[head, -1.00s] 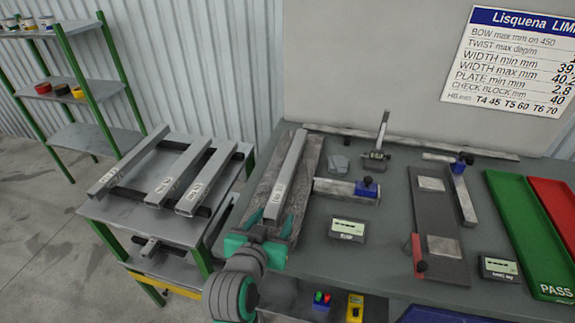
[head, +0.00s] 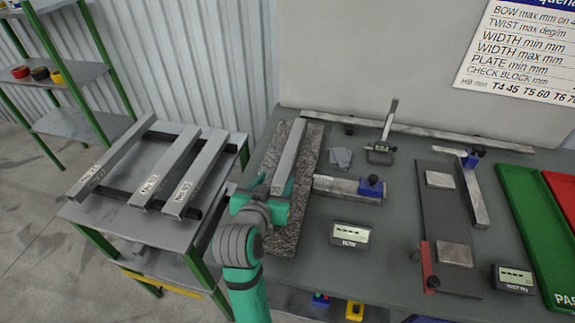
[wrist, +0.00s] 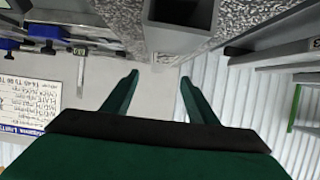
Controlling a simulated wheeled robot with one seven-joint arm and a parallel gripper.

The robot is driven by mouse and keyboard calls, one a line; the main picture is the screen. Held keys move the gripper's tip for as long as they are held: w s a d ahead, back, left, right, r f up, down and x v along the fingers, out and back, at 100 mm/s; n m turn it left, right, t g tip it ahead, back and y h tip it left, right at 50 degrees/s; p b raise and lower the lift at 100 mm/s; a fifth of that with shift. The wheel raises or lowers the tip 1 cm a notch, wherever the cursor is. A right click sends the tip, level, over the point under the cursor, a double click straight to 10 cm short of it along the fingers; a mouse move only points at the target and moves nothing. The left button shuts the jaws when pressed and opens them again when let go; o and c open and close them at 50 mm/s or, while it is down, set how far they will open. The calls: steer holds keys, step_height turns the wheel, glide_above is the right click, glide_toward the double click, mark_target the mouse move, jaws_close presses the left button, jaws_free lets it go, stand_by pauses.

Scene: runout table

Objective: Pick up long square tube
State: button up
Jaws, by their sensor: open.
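A long grey square tube (head: 290,150) lies lengthwise on a speckled grey mat (head: 295,232) at the left of the bench. My gripper (head: 262,203) is open and empty at the near end of this tube, hiding that end in the head view. In the wrist view the tube's hollow square end (wrist: 182,12) shows at the top edge. My gripper's two green fingers (wrist: 160,78) stand apart there, with the tube end outside the gap between them. Three more labelled square tubes (head: 165,165) lie on a side rack to the left.
A grey block with a blue clamp (head: 345,190) lies just right of the mat. A display box (head: 352,235), a dark fixture plate (head: 440,215) and a green tray (head: 535,225) are farther right. A long bar (head: 420,130) runs along the back.

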mark_target(283, 170)
steer(key=shift+w+f, duration=0.2)
steer(key=shift+w, duration=0.25)
steer(key=shift+x, duration=2.75)
steer(key=shift+s+d+f, duration=0.1)
steer(key=shift+d, duration=0.1)
steer(key=shift+c, duration=0.7)
steer(key=c, duration=1)
jaws_close()
